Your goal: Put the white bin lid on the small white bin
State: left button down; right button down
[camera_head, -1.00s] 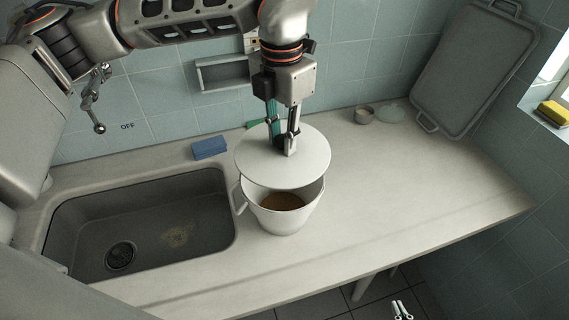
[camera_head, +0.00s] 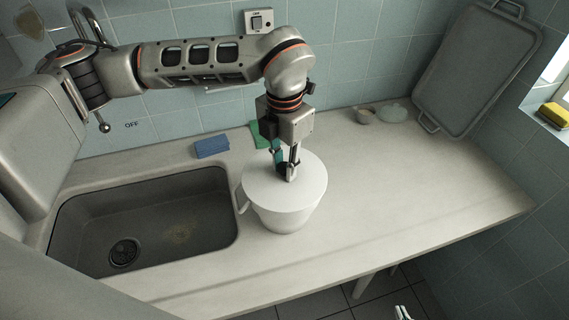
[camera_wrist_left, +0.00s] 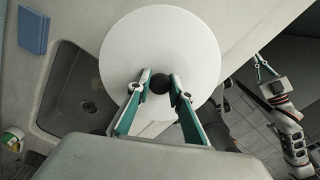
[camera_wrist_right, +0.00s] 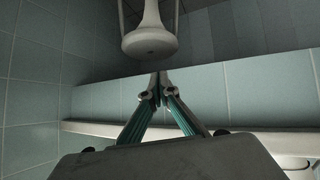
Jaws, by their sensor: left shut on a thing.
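The white bin lid (camera_head: 305,178) is a round, flat disc with a dark knob (camera_wrist_left: 160,84). My left gripper (camera_head: 288,172) points down and is shut on the knob. The lid lies level over the mouth of the small white bin (camera_head: 285,218), hiding its rim and contents. The lid looks at rim height; I cannot tell whether it bears fully on the rim. The bin stands upright on the counter, its handle at the left. My right gripper (camera_wrist_right: 158,88) has its fingertips together, empty, low beyond the counter's front edge.
The sink (camera_head: 145,225) is left of the bin. A small cup (camera_head: 363,116), a pale green lidded dish (camera_head: 392,113) and a leaning grey tray (camera_head: 478,65) are at the back right. The counter right of the bin is clear.

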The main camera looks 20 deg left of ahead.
aim_at(284, 165)
pick_arm(q)
jog(key=c, duration=1.9)
grip_release()
jog(key=shift+o, duration=0.4)
pick_arm(e)
jog(key=shift+a+r, duration=0.1)
jog(key=shift+a, duration=0.2)
jog(key=shift+d, duration=0.1)
